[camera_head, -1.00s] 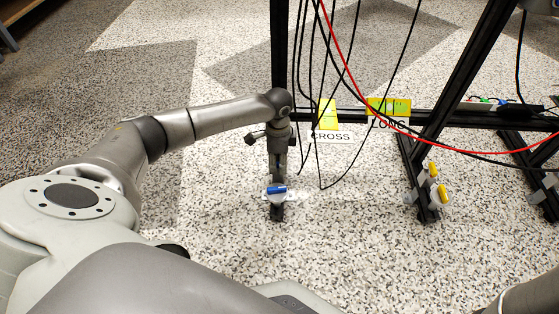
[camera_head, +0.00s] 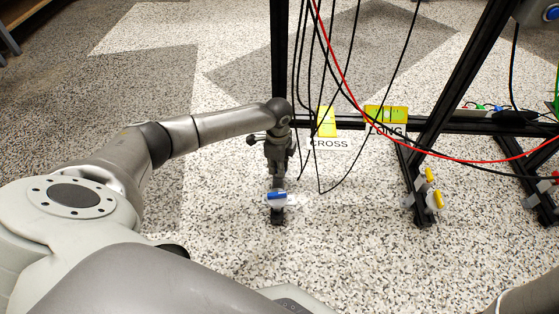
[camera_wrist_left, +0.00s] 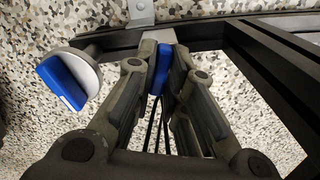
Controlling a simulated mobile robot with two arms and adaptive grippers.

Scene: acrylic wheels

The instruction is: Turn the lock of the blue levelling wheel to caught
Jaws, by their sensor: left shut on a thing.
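My left gripper (camera_head: 278,172) points down beside the black upright of the frame. In the left wrist view its fingers (camera_wrist_left: 160,75) are shut on a blue lever (camera_wrist_left: 161,66), with a grey bracket just beyond. A second blue lever (camera_head: 277,196) sits on a pale grey wheel at the near end of the foot, below the gripper in the head view. In the left wrist view this second blue lever (camera_wrist_left: 62,82) is left of the fingers on its grey disc, apart from them. The held lever is hidden by the gripper in the head view. My right gripper is out of view.
Black and red cables (camera_head: 322,100) hang close to the right of the gripper. Yellow levels (camera_head: 386,114) and CROSS and LONG labels sit by the rear rail. Yellow levers (camera_head: 437,198) are on another foot to the right. The speckled floor in front is clear.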

